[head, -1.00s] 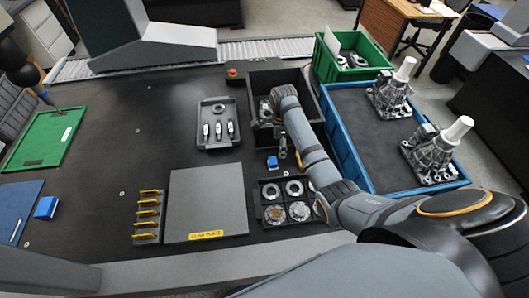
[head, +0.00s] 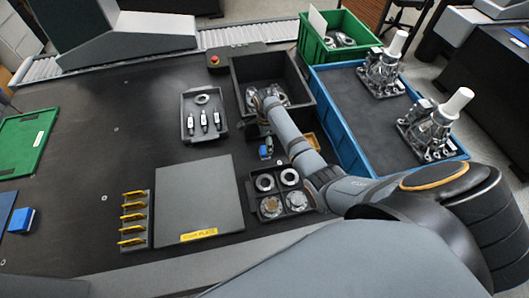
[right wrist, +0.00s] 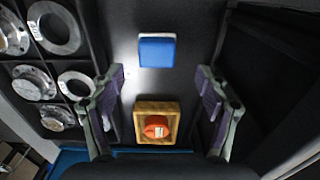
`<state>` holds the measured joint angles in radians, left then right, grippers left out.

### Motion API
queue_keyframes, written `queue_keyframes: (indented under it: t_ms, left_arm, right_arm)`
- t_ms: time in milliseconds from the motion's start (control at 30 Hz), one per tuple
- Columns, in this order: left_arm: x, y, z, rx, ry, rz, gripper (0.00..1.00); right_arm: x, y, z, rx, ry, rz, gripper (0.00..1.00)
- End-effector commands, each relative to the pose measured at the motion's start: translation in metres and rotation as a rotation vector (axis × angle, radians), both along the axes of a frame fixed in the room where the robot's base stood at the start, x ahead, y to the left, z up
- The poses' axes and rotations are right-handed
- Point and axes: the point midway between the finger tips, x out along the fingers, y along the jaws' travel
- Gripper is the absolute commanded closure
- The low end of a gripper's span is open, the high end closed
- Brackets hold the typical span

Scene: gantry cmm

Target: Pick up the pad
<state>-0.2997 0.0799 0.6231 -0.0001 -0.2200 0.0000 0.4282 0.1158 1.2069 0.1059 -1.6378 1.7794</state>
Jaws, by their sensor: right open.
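A blue pad (head: 265,152) lies on the dark table, between the black bin and the ring tray. In the right wrist view the pad (right wrist: 157,50) is a small blue block with a pale edge, just past the fingertips. My right gripper (right wrist: 160,82) is open and empty, its two fingers spread to either side below the pad in the picture. In the head view my right gripper is mostly hidden behind its own arm, close to the pad. A second blue block (head: 21,220) lies at the far left. My left gripper is not in view.
A small wooden box (right wrist: 156,121) with an orange-red round part sits between the finger bases in the wrist view. The ring tray (head: 254,204), black bin (head: 238,82) and blue crate (head: 337,125) stand close around. A grey plate (head: 198,195) lies to the left.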

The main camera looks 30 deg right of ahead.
Motion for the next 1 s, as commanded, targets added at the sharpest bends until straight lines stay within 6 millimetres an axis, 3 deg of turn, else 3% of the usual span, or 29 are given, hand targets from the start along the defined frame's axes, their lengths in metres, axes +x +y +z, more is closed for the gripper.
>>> queue_keyframes:
  t_ms: [133, 400, 633, 1000]
  left_arm:
    - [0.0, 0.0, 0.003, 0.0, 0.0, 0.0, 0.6]
    - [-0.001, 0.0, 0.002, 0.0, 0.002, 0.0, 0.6]
    - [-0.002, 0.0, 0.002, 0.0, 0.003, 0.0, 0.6]
    - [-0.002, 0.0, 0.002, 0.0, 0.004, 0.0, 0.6]
  right_arm:
    - [-0.002, 0.001, -0.01, 0.001, 0.003, 0.0, 0.25]
    - [-0.003, 0.003, -0.05, -0.001, 0.001, -0.001, 0.25]
    - [-0.003, 0.003, -0.051, 0.0, -0.002, 0.0, 0.25]
    - [-0.004, 0.003, -0.052, 0.0, -0.001, 0.0, 0.75]
